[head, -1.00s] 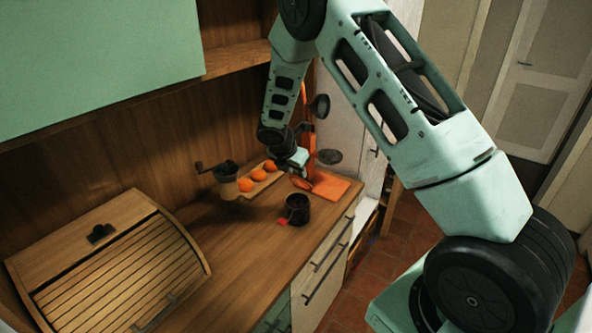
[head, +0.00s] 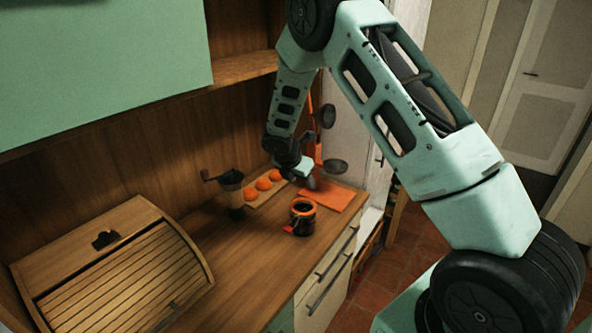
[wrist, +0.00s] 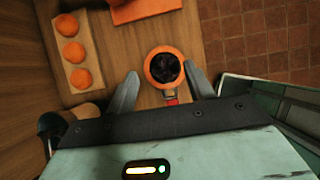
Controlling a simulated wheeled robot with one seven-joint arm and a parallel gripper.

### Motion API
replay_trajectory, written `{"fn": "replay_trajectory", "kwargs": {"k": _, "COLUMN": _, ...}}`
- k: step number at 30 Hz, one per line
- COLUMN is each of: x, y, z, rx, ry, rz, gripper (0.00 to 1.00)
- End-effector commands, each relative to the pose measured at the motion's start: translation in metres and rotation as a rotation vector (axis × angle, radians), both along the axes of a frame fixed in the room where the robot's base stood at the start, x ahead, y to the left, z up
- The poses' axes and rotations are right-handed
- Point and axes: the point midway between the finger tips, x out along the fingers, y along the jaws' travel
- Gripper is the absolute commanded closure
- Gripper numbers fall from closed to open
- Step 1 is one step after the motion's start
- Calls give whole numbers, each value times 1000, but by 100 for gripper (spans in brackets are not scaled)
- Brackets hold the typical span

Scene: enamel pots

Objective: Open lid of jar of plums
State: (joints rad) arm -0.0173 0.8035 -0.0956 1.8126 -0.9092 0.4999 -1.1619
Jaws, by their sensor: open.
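The jar of plums (head: 302,220) stands upright on the wooden counter, dark-bodied with an orange ring around its top and a red tab low on its left side. In the wrist view the jar (wrist: 164,67) shows from above, with dark contents inside the orange ring and the red tab toward me. I cannot tell whether a clear lid covers it. My gripper (wrist: 161,72) is open, its fingertips on either side of the jar in that picture. In the head view my gripper (head: 308,179) is above and behind the jar, apart from it, holding nothing visible.
A board with orange fruits (head: 262,184) and a coffee grinder (head: 231,187) stand left of the jar. An orange cloth or mat (head: 330,196) lies behind it, with ladles (head: 336,166) hanging nearby. A roll-top bread box (head: 115,275) fills the left. The counter's front edge is close on the right.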

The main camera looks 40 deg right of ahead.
Motion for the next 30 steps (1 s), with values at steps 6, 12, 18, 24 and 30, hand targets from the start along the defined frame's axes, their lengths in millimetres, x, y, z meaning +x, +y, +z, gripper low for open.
{"fn": "replay_trajectory", "kwargs": {"k": 6, "x": -4, "y": 15, "z": 28, "rx": 1, "ry": -6, "rz": 1, "gripper": 47}}
{"fn": "replay_trajectory", "kwargs": {"k": 12, "x": -12, "y": 36, "z": 69, "rx": 2, "ry": -7, "rz": 1, "gripper": 47}}
{"fn": "replay_trajectory", "kwargs": {"k": 18, "x": -20, "y": 57, "z": 109, "rx": 1, "ry": -6, "rz": 2, "gripper": 47}}
{"fn": "replay_trajectory", "kwargs": {"k": 24, "x": -26, "y": 72, "z": 138, "rx": 0, "ry": -4, "rz": 2, "gripper": 47}}
{"fn": "replay_trajectory", "kwargs": {"k": 30, "x": -28, "y": 77, "z": 149, "rx": 1, "ry": -1, "rz": 0, "gripper": 47}}
